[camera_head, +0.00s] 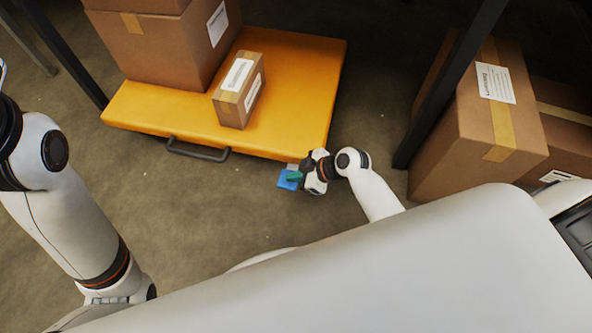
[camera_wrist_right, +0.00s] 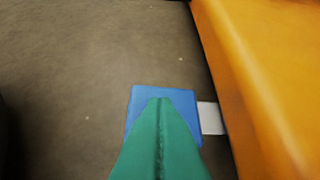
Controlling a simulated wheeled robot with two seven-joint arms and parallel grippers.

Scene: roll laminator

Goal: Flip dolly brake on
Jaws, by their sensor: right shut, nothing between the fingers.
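The orange dolly (camera_head: 308,95) stands on the floor with boxes on it; its edge also fills the right side of the right wrist view (camera_wrist_right: 245,75). A blue brake pedal (camera_head: 286,181) sticks out at its near right corner, joined by a short white piece (camera_wrist_right: 211,118). My right gripper (camera_head: 297,177) is over the pedal, and its shut green fingers (camera_wrist_right: 160,125) cover part of the blue pedal (camera_wrist_right: 140,100). I cannot tell whether the fingertips touch it. My left arm is at the left; its gripper does not show clearly.
A dark handle (camera_head: 198,152) is on the dolly's front edge. A small box (camera_head: 238,90) and a large box (camera_head: 165,50) stand on the dolly. Cardboard boxes (camera_head: 480,135) and a dark post (camera_head: 440,95) are to the right. The floor left of the pedal is clear.

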